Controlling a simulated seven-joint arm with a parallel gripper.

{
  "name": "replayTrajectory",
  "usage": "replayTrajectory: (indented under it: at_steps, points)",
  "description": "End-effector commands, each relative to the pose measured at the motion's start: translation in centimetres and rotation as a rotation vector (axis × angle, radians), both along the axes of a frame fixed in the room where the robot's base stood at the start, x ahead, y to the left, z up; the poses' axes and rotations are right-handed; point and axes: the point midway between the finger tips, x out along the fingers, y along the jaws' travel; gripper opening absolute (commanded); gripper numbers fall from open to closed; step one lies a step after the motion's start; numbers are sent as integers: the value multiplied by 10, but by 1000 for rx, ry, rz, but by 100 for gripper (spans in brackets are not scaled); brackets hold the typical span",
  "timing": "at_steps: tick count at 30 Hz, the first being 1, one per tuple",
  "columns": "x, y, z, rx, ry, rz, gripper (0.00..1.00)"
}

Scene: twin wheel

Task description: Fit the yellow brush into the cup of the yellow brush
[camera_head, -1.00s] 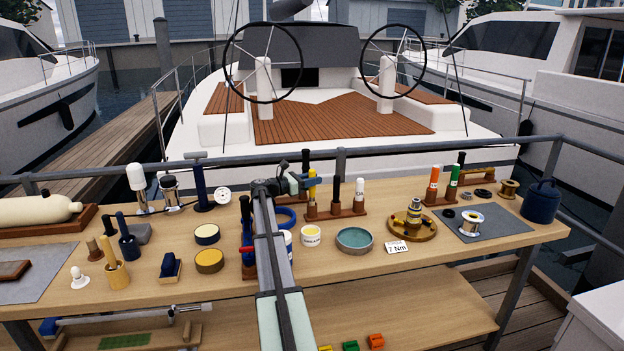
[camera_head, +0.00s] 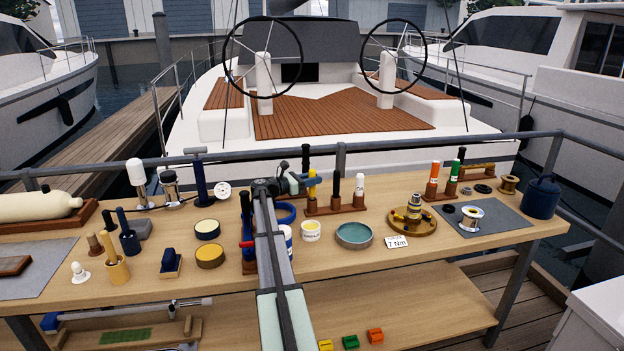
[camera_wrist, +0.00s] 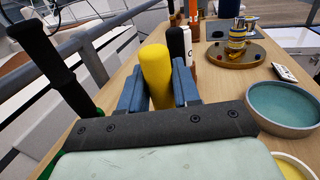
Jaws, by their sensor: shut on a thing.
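The yellow brush (camera_head: 312,186) stands upright at the left end of a brown rack (camera_head: 340,209). My gripper (camera_head: 306,183) is shut on its yellow handle. In the wrist view the handle (camera_wrist: 156,72) sits between my two blue fingers (camera_wrist: 158,92). The brush's lower end shows dark in the head view, close above the rack's left cup (camera_head: 312,207). I cannot tell whether it is inside the cup or just over it. The wrist view hides the lower end and the cup.
A black-handled brush (camera_head: 335,190) and a white-handled one (camera_head: 360,187) stand in the same rack. In front are a white jar (camera_head: 311,231) and a teal dish (camera_head: 354,236). A round wooden tray (camera_head: 425,226) is to the right. A railing (camera_head: 450,142) runs behind the bench.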

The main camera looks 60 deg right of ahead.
Motion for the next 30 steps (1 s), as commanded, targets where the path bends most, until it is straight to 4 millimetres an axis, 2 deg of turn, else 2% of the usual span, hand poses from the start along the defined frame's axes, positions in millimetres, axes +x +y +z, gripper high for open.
replayTrajectory:
  at_steps: [16, 17, 26, 30]
  points:
    - [0, 0, -11, 1, 1, 0, 0]
    - [0, 0, -12, 0, 0, 0, 32]
    - [0, 0, -11, 0, 0, 0, 61]
    - [0, 0, -11, 0, 0, 0, 61]
